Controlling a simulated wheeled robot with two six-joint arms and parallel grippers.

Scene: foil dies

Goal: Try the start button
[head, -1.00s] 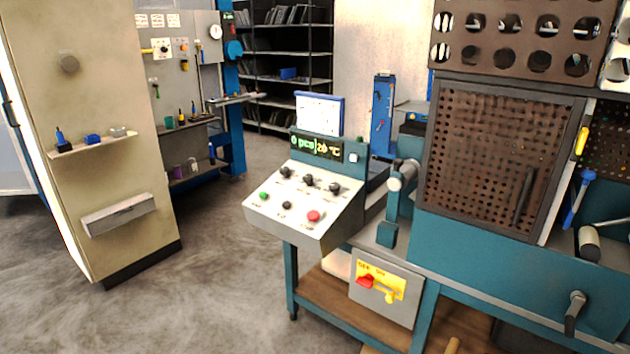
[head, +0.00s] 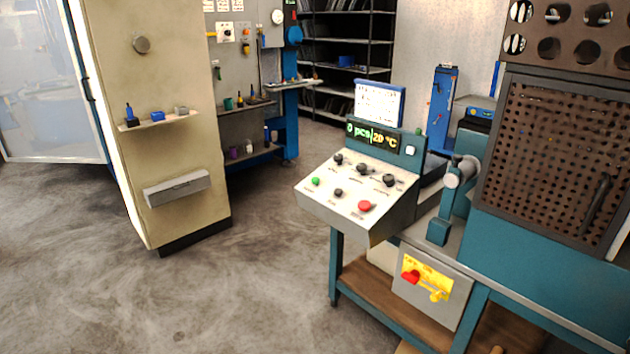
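A grey sloped control panel (head: 350,205) stands on a teal-framed bench right of centre in the head view. A green button (head: 316,181), likely the start button, is at its left edge. A red button (head: 366,206) is near the front right, with a small black knob (head: 338,193) between them. Several black knobs line the back row. A display (head: 373,138) above reads "0 pcs" and "20 °C". Neither of my grippers is in view.
A beige cabinet (head: 160,90) with a small shelf stands at the left. A yellow plate with a red switch (head: 411,277) is on a box under the panel. A machine with a perforated guard (head: 550,150) fills the right. Floor left of the bench is clear.

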